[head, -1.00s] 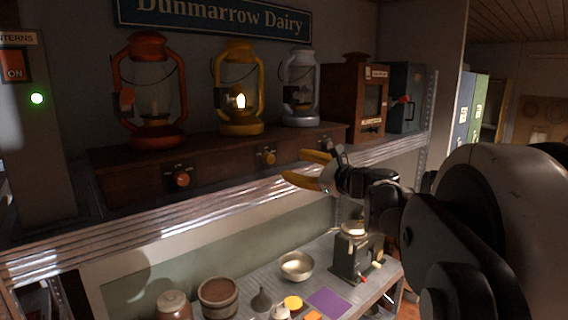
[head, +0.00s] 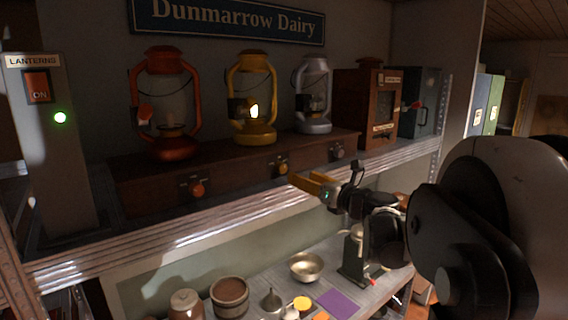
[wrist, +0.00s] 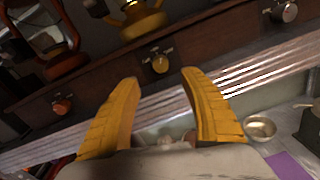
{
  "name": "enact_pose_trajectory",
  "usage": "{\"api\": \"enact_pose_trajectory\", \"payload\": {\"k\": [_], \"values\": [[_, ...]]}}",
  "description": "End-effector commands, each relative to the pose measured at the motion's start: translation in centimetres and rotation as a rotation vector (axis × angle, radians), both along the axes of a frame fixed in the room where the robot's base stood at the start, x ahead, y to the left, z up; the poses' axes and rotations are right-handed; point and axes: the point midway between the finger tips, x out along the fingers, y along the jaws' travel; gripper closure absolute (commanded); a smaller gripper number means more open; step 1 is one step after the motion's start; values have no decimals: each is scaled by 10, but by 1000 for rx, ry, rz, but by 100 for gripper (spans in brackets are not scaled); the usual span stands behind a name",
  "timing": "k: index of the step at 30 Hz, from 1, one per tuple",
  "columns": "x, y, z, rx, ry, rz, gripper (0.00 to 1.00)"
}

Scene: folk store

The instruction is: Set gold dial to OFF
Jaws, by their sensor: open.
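The gold dial (head: 282,168) is on the front of the dark wooden base (head: 235,165), below the gold lantern (head: 252,100), whose flame glows. In the wrist view the gold dial (wrist: 160,64) shows between and beyond my fingertips. The marks beside it are too small to read. My gripper (head: 305,184) has yellow fingers and is open and empty, just in front of and a little right of the dial in the head view. In the wrist view the two fingers (wrist: 160,78) are spread apart, and neither visibly touches the dial.
A red dial (head: 197,188) and a grey dial (head: 337,152) flank it, below the unlit red lantern (head: 166,105) and grey lantern (head: 312,95). A metal shelf edge (head: 200,232) runs below. A lantern switch (head: 38,87) reads ON beside a green light (head: 60,117). A bowl (head: 306,267) stands lower.

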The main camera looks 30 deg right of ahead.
Motion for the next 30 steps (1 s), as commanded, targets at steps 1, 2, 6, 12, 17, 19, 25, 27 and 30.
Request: {"api": "enact_pose_trajectory", "payload": {"k": [1, 2, 6, 12, 17, 19, 25, 27, 30], "values": [[6, 1, 1, 2, 0, 2, 48], [11, 1, 1, 1, 0, 3, 48], [38, 2, 1, 0, 0, 4, 48], [77, 4, 1, -1, 0, 3, 48], [96, 3, 1, -2, 0, 2, 48], [100, 4, 0, -2, 0, 2, 48], [103, 4, -1, -2, 0, 1, 48], [103, 4, -1, -2, 0, 1, 48], [103, 4, -1, -2, 0, 1, 65]]}}
